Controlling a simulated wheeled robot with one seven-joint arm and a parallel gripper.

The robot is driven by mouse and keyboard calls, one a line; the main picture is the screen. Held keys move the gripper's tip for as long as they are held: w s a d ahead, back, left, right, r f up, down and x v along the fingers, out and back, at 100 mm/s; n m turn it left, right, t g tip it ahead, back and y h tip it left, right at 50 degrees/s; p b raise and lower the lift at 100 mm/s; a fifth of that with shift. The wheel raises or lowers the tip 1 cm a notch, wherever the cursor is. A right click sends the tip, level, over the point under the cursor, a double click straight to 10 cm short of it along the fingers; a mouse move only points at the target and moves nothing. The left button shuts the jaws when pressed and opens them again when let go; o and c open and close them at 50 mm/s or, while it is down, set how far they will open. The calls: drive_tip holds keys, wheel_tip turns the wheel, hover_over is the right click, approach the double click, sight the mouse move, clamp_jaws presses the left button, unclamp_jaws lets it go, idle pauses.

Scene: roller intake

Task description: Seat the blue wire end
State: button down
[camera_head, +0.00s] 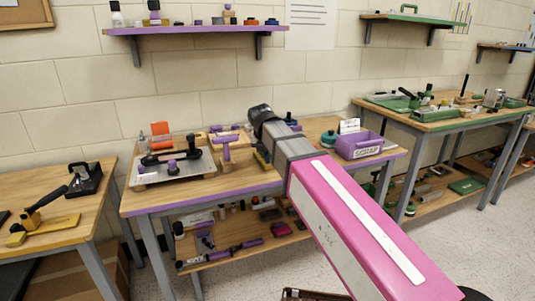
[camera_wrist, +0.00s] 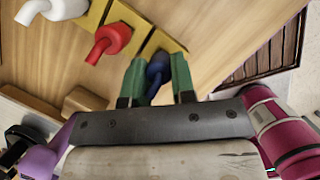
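In the wrist view the blue wire end (camera_wrist: 158,70) stands between the two green fingers of my gripper (camera_wrist: 159,72), at the edge of a yellow block (camera_wrist: 163,43). The fingers flank it closely on both sides; I cannot tell whether they press on it. Its lower part is hidden. A red wire end (camera_wrist: 108,42) sits on the neighbouring yellow block, and a white one (camera_wrist: 62,8) lies further up left. In the head view my arm reaches over the middle table and hides the fingers and the blue wire end.
The middle table (camera_head: 250,187) has a purple front edge. On it are a metal plate with a black clamp (camera_head: 180,160), a purple T-shaped piece (camera_head: 226,148) and a purple bin (camera_head: 358,146). A wooden block (camera_wrist: 84,101) lies left of the fingers. A purple shelf (camera_head: 200,30) hangs above.

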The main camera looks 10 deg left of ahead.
drive_tip(key=shift+r, duration=3)
drive_tip(key=w+d+r, duration=0.3)
drive_tip(key=w+d, duration=0.5)
drive_tip(key=w, duration=0.4)
drive_tip(key=shift+d+f, duration=0.15)
drive_tip(key=shift+f, duration=2.5)
drive_tip(key=shift+f, duration=1.3)
drive_tip(key=c, duration=0.9)
unclamp_jaws()
drive_tip(key=shift+o, duration=0.2)
